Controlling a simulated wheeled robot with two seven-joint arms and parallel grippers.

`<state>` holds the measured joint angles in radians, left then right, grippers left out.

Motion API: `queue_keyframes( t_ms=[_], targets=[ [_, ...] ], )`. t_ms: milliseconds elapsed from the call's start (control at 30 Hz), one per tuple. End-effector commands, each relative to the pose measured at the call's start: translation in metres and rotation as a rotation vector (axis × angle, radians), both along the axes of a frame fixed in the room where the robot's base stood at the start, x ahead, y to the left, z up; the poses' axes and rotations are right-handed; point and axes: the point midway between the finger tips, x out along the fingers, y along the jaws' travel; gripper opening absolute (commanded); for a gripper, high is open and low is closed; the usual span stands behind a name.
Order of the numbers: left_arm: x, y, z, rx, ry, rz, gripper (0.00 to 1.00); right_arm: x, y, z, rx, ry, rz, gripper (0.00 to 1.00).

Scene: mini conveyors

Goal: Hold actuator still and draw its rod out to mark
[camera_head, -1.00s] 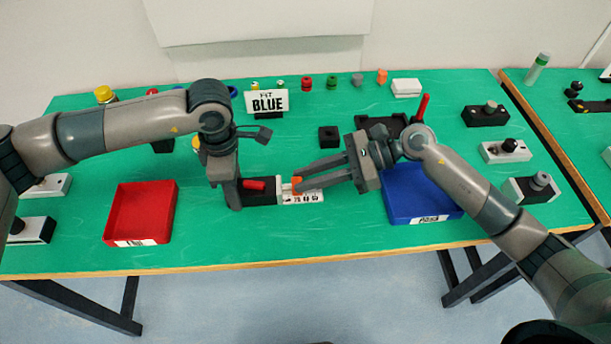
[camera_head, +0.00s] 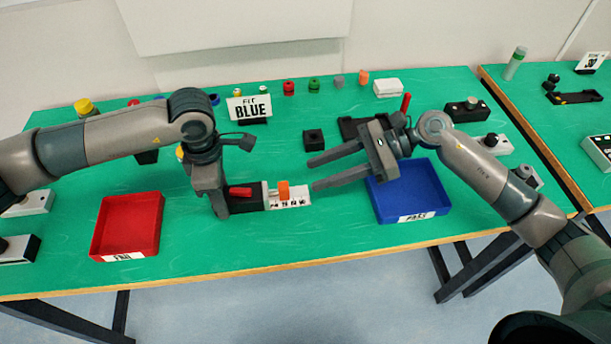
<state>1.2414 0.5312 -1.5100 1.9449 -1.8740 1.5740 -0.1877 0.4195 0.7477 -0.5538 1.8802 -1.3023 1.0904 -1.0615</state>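The actuator has a black body (camera_head: 246,204) with a red part on top. A white strip with dark marks (camera_head: 290,199) extends from its right end. An orange block (camera_head: 284,190) stands upright over the strip, near its middle; the rod itself is too small to make out. My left gripper (camera_head: 219,208) reaches down at the left end of the body and appears closed on it, with its fingers partly hidden. My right gripper (camera_head: 311,174) is open and empty, its two fingers pointing left, apart from the orange block and to its right.
A "FIT BLUE" sign (camera_head: 249,108) and a small black block (camera_head: 313,140) stand behind. Green table (camera_head: 300,235) is clear in front of the actuator.

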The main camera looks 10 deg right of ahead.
Motion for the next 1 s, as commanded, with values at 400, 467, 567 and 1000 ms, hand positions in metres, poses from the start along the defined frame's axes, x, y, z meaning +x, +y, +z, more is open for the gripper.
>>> queue_keyframes(
  t_ms=[400,467,567,1000],
  targets=[
    [-0.002,0.001,-0.003,0.003,0.006,-0.001,0.05,-0.002,-0.046,0.018,-0.001,0.000,0.001,0.39],
    [-0.002,0.001,-0.003,0.003,0.006,-0.001,0.05,-0.002,-0.047,0.019,-0.001,-0.001,0.001,0.39],
    [-0.002,0.001,-0.003,0.003,0.006,-0.001,0.05,-0.002,-0.048,0.019,-0.001,-0.001,0.001,0.39],
    [-0.001,0.000,-0.002,0.002,0.004,-0.001,0.64,-0.002,-0.048,0.019,0.000,-0.001,0.000,0.39]
  ],
)
